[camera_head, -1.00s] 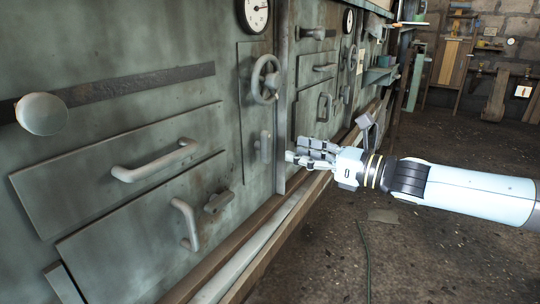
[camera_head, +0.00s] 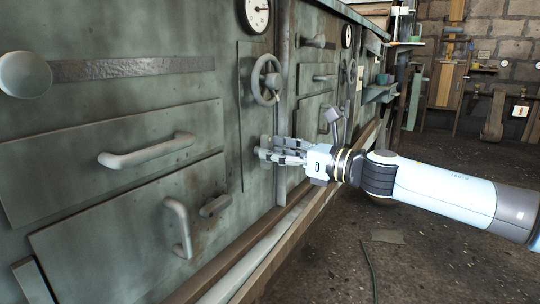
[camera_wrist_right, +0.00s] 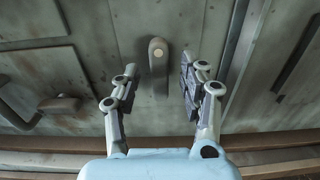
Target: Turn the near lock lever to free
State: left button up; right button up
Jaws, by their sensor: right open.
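A grey lock lever (camera_wrist_right: 158,65) with a round pale pivot hangs upright on the panel in the right wrist view. It lies between and beyond the two spread fingers, with a gap on each side. My right gripper (camera_wrist_right: 155,88) is open and empty. In the head view the right gripper (camera_head: 262,150) reaches in from the right, close to the panel under the handwheel, and its fingers hide most of that lever. A second, shorter grey lever (camera_head: 215,205) sits tilted on the lower left door. My left gripper is not in view.
A spoked handwheel (camera_head: 267,80) and a gauge (camera_head: 257,14) sit above my right gripper. A curved door handle (camera_head: 178,226) and a long handle (camera_head: 147,151) stick out to the left. A ledge (camera_head: 262,258) runs along the panel's foot.

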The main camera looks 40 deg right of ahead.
jog(key=shift+x, duration=0.85)
jog(key=shift+c, duration=0.4)
grip_shut()
